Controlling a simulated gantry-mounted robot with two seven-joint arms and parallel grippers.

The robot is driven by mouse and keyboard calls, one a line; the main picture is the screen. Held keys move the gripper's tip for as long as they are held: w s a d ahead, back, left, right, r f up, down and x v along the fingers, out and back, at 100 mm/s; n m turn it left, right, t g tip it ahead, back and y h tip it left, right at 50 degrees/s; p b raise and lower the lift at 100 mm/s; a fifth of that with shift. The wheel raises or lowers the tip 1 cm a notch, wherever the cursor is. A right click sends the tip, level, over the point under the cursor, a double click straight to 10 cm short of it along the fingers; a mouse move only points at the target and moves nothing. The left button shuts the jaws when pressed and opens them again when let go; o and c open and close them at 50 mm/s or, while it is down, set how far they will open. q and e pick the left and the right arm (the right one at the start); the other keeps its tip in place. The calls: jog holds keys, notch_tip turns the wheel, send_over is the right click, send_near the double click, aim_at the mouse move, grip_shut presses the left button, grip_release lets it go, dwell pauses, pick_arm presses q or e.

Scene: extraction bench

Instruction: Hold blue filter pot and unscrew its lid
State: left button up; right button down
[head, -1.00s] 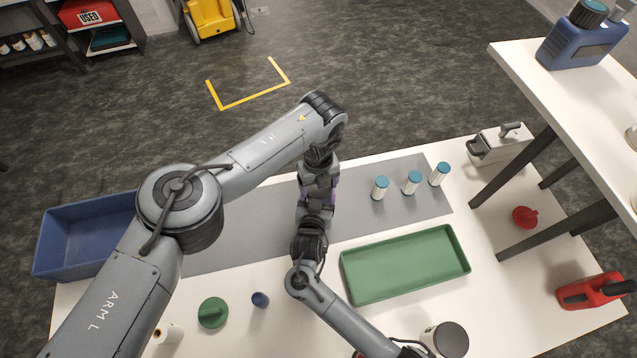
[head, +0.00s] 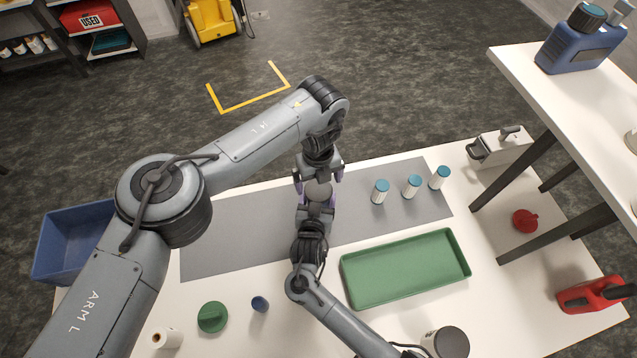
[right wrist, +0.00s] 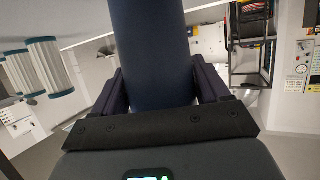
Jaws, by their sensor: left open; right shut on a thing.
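The blue filter pot (right wrist: 150,50) fills the middle of the right wrist view, between the purple fingers of my right gripper (right wrist: 158,95). In the head view, my right gripper (head: 316,204) is shut on the pot from the near side. A round dark grey top (head: 318,190) shows there between the two grippers; I cannot tell whether it is loose or screwed on. My left gripper (head: 318,176) is open just above and beyond this top, its fingers spread to either side. Most of the pot's body is hidden in the head view.
White filters with blue caps (head: 412,185) stand on the grey mat (head: 230,235). A green tray (head: 405,268) lies to the right. A green lid (head: 212,317) and small blue cup (head: 260,304) are front left. A blue bin (head: 70,240) is at the left edge.

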aim_at(318, 190)
pick_arm(q)
jog(key=shift+s+d+r+m, duration=0.1)
jog(key=shift+d+r+m, duration=0.05)
jog(key=shift+m, duration=0.25)
jog(key=d+m, duration=0.1)
jog(key=s+d+m, duration=0.1)
jog(key=m, duration=0.1)
jog(key=s+m+g+h, duration=0.1)
jog(key=shift+s+d+f+m, duration=0.1)
jog(key=shift+d+f+m, duration=0.25)
jog(key=shift+d+m, duration=0.05)
jog(key=a+r+m, duration=0.1)
jog(key=w+a+r+m, duration=0.1)
jog(key=m, duration=0.1)
jog(key=w+a+r+m+y, duration=0.1)
jog(key=shift+a+r+m+t, duration=0.1)
jog(key=shift+m+t, duration=0.2)
jog(key=shift+t, duration=0.1)
jog(key=shift+w+r, duration=0.1)
jog(key=shift+w, duration=0.05)
jog(key=shift+f, duration=3.65)
